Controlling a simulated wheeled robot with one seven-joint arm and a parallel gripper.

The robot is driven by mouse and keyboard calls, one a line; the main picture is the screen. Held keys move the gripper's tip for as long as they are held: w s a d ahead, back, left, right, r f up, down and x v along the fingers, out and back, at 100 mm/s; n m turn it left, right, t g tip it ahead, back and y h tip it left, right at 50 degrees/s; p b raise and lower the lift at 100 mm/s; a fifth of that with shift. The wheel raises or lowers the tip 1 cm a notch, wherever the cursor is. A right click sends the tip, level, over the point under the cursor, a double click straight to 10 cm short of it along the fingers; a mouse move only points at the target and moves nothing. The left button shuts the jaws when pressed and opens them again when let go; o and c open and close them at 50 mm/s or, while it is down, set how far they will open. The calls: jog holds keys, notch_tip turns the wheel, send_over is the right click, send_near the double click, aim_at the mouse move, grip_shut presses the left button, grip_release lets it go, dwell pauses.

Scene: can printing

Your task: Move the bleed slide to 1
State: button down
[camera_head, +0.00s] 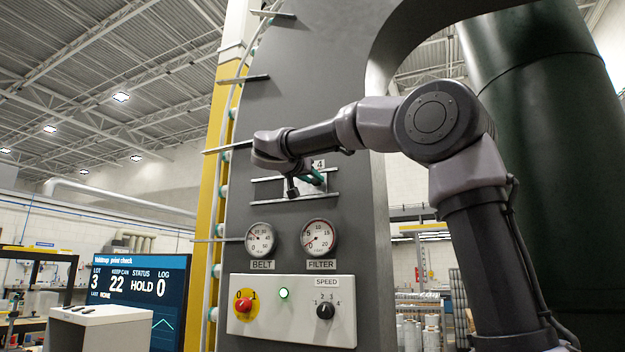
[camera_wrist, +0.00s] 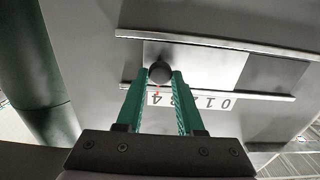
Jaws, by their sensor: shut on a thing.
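The bleed slide (camera_wrist: 205,68) is a pale plate between two rails, with a dark round knob (camera_wrist: 160,72) on it. My gripper (camera_wrist: 161,77) is shut on this knob, one green finger on each side. A number strip (camera_wrist: 217,103) runs along one rail and appears upside down in the wrist view. A small red pointer below the knob sits at the 4; the 1 and 0 lie to the right, and a finger partly hides the middle figures. In the head view my gripper (camera_head: 315,178) is at the right part of the rails, by the 4, hiding most of the slide.
Below the slide are the belt gauge (camera_head: 261,239) and filter gauge (camera_head: 320,238). Under them is a control panel (camera_head: 291,325) with a red knob, a lit green button and a speed dial. A screen (camera_head: 145,295) stands at the lower left. A dark gap (camera_wrist: 275,76) lies beside the plate between the rails.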

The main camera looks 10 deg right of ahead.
dwell(0.8)
jog(key=w+a, duration=0.3)
jog(key=a, duration=0.2)
jog(key=w+a, duration=0.2)
jog(key=shift+w+a, duration=0.3)
jog(key=shift+a, duration=0.1)
jog(key=c, duration=0.5)
grip_release()
jog(key=shift+c, duration=0.2)
jog(key=v, duration=1.1)
